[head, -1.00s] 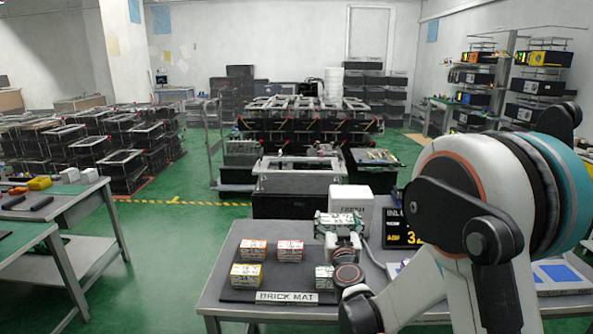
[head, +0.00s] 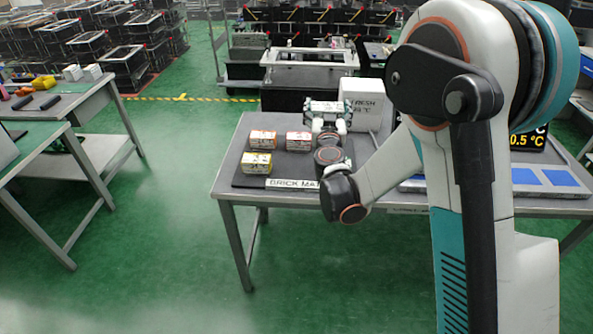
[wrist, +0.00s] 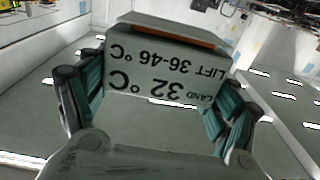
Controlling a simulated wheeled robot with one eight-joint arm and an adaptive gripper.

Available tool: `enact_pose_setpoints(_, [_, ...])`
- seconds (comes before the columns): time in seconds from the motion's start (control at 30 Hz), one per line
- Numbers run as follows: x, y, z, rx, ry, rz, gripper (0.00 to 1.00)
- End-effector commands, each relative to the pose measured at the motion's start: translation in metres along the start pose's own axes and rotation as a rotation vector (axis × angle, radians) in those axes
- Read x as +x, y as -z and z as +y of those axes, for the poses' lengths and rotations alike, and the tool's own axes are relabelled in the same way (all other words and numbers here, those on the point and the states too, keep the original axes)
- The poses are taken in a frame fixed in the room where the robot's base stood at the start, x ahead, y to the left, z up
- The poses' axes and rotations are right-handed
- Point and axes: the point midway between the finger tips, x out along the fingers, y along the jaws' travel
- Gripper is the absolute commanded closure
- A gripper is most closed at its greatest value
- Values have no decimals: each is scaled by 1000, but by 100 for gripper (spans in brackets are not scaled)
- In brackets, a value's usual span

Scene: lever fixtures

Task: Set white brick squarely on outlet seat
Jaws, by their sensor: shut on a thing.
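My gripper (head: 328,116) is shut on a pale grey-white brick (head: 327,105), held at the back of the mat, in front of a white box. In the wrist view the brick (wrist: 165,62) sits between the two teal finger pads (wrist: 160,100). Its face carries upside-down print, "LAND 32 °C" and "LIFT 36-46 °C", and an orange strip runs along its upper part. I cannot tell whether it touches anything below. I cannot make out the outlet seat.
The white box (head: 366,107), partly readable as "REFRESH", stands just right of my gripper. A black display (head: 528,141) reading "0.5 °C" and a tray with blue pads (head: 527,178) are farther right. My arm hides the table's middle. Another workbench (head: 85,100) stands left.

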Motion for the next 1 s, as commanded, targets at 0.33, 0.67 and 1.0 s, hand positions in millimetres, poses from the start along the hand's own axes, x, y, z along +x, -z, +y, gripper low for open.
enact_pose_setpoints(0.33, [10, -14, -88, -5, -14, -33, 52])
enact_pose_setpoints(0.67, [10, -16, -92, -7, -16, -36, 52])
enact_pose_setpoints(1.0, [9, -73, -91, -6, -16, -36, 52])
